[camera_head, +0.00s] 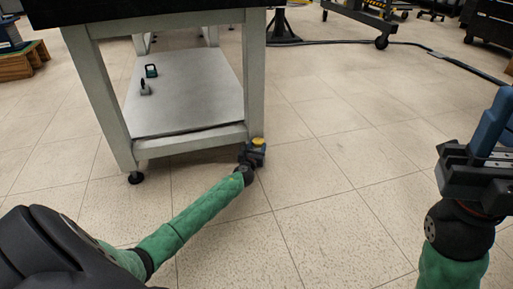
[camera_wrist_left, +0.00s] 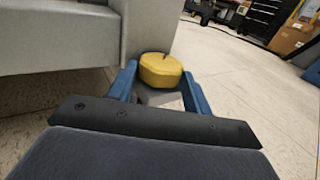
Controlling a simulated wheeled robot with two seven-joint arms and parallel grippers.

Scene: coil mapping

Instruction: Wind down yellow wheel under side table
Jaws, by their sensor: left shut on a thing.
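The side table (camera_head: 190,139) is a grey frame with a dark top and a low shelf. The yellow wheel (camera_head: 258,142) sits at the foot of its near right leg. In the left wrist view the yellow wheel (camera_wrist_left: 161,70) is a round knob beside the grey leg. My left gripper (camera_head: 254,153) is at the wheel, with its blue fingers (camera_wrist_left: 159,90) on either side of it, shut on it. My right gripper (camera_head: 492,140) is at the right edge, away from the table; its fingertips are partly cut off, so its opening is unclear.
Two small dark objects (camera_head: 151,71) rest on the low shelf. A black levelling foot (camera_head: 136,178) is under the near left leg. A black cable (camera_head: 400,43) runs across the floor at the back. The tiled floor (camera_head: 330,150) right of the table is clear.

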